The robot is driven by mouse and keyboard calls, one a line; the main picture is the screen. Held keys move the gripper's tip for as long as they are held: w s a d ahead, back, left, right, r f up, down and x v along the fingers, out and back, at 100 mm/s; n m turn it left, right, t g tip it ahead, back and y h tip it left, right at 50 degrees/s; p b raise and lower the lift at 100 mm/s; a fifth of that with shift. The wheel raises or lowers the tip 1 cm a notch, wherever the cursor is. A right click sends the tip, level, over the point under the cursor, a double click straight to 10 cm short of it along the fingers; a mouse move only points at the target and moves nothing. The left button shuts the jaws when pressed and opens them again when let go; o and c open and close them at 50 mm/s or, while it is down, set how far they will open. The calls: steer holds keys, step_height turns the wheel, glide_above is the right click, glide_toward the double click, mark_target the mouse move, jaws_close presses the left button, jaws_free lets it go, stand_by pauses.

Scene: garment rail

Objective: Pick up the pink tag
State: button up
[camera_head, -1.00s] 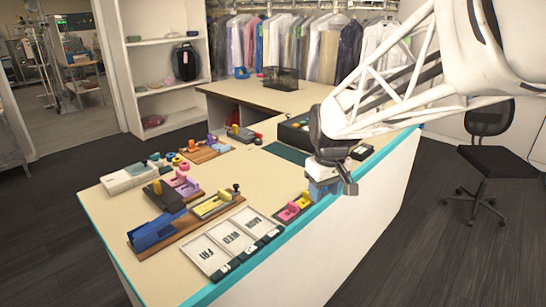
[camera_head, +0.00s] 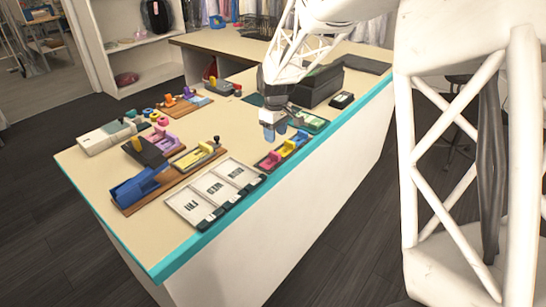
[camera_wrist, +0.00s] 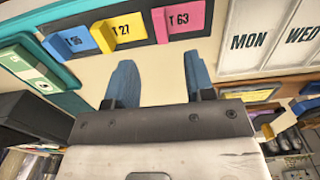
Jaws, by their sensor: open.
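The pink tag (camera_wrist: 183,18), marked T 63, lies in a dark tray (camera_wrist: 213,16) beside a yellow tag (camera_wrist: 121,32) and a blue tag (camera_wrist: 70,42). In the head view the pink tag (camera_head: 269,161) is at the near-left end of that row, by the table's teal edge. My gripper (camera_wrist: 160,80) is open and empty, its two blue fingers apart. In the wrist view the tags lie beyond the fingertips, with the pink one towards the right finger. In the head view my gripper (camera_head: 272,130) is over the table, behind the tag row and apart from it.
White day cards (camera_head: 213,192) lie left of the tags. Wooden boards with coloured pieces, a blue holder (camera_head: 138,187) and a yellow piece (camera_head: 194,156), are further left. A black box (camera_head: 318,86) stands behind my gripper. The table's middle is mostly bare.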

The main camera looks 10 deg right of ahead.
mark_target(275, 153)
stand_by(0.3)
steer(key=shift+f, duration=1.35)
steer(key=shift+a+f, duration=0.1)
steer(key=shift+f, duration=2.45)
steer(key=shift+c, duration=0.2)
jaws_close()
